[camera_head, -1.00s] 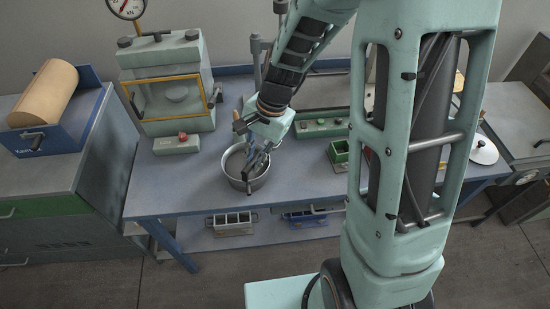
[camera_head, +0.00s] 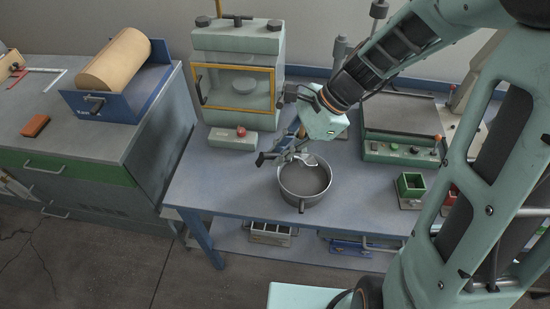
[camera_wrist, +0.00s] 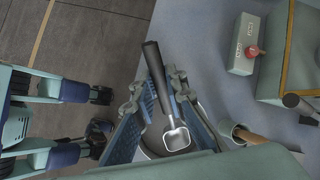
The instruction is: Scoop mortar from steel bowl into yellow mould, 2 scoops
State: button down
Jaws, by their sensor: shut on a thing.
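My gripper (camera_head: 283,152) is shut on a metal scoop at the upper left rim of the steel bowl (camera_head: 303,199). In the wrist view the scoop (camera_wrist: 176,138) has a black handle between the fingers (camera_wrist: 163,84) and a bright steel head. The head shows no clear load of mortar. In the head view a pale shape, likely the scoop head, overlaps the bowl's upper part; I cannot tell whether it touches the contents. Grey mortar (camera_head: 308,180) fills part of the bowl. I cannot pick out a yellow mould.
A green mould (camera_head: 410,187) stands right of the bowl, with a red one beside it. A press with a yellow frame (camera_head: 236,62) and a red-button box (camera_head: 232,138) are behind left. A console (camera_head: 400,152) stands behind right. The bench left of the bowl is clear.

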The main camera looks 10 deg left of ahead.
jog(key=shift+w+d+f+g+y+b, duration=0.55)
jog(key=shift+d+f+y+b, duration=0.2)
jog(key=shift+f+y+b, duration=0.15)
jog(key=shift+d+f+b, duration=0.1)
jog(key=shift+f+b, duration=0.2)
jog(key=shift+y, duration=0.4)
jog(key=shift+w+d+f+b, duration=0.15)
jog(key=shift+f+b, duration=1.35)
jog(key=shift+f, duration=0.9)
